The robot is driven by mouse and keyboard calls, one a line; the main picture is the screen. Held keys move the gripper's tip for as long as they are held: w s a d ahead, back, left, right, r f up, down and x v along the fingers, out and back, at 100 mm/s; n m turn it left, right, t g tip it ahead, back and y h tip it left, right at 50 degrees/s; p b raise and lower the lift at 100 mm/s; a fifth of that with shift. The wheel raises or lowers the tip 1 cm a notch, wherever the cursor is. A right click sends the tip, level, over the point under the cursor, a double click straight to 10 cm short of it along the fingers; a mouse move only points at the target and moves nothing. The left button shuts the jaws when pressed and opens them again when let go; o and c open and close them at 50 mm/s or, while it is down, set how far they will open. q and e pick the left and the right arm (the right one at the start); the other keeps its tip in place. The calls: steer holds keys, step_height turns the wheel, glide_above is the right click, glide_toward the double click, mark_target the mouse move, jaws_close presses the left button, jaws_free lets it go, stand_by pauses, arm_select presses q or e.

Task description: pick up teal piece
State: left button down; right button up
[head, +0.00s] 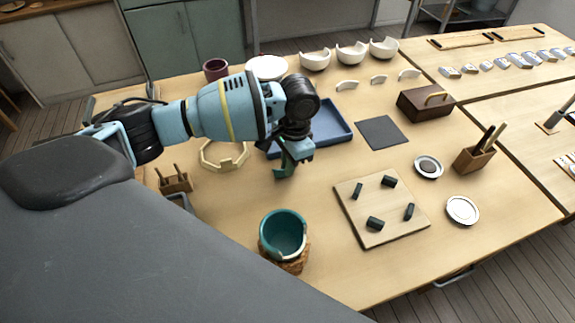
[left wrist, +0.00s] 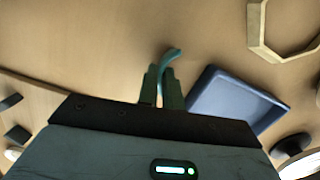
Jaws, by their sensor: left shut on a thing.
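My left gripper (head: 290,166) is above the table, in front of the blue tray. In the left wrist view its two fingers (left wrist: 161,85) are shut on a thin, curved teal piece (left wrist: 172,55). The piece sticks out past the fingertips, and bare table shows behind it. In the head view the piece is mostly hidden by the gripper. A teal bowl (head: 283,236) with a pale broken part at its rim stands on a brown cork-like ring (head: 293,264) at the front. My right gripper is not in view.
The blue tray (head: 335,128) lies behind the gripper, and a pale octagonal frame (head: 208,158) lies to its left. A board (head: 349,211) with several dark blocks is at the right. White bowls (head: 315,61) stand at the back. Bare table lies between the gripper and the teal bowl.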

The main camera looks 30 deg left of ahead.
arm_select(q)
steer(key=shift+r, duration=0.7)
step_height(320, 180, up, 2)
steer(key=shift+r, duration=0.2)
steer(key=s+d, duration=0.1)
steer(key=d, duration=0.3)
steer(key=s+d, duration=0.1)
steer(key=d, duration=0.4)
steer(key=s+d+r, duration=0.1)
steer(key=d, duration=0.4)
steer(key=shift+d, duration=0.2)
steer(key=shift+s+d, duration=0.1)
steer(key=shift+d, duration=0.55)
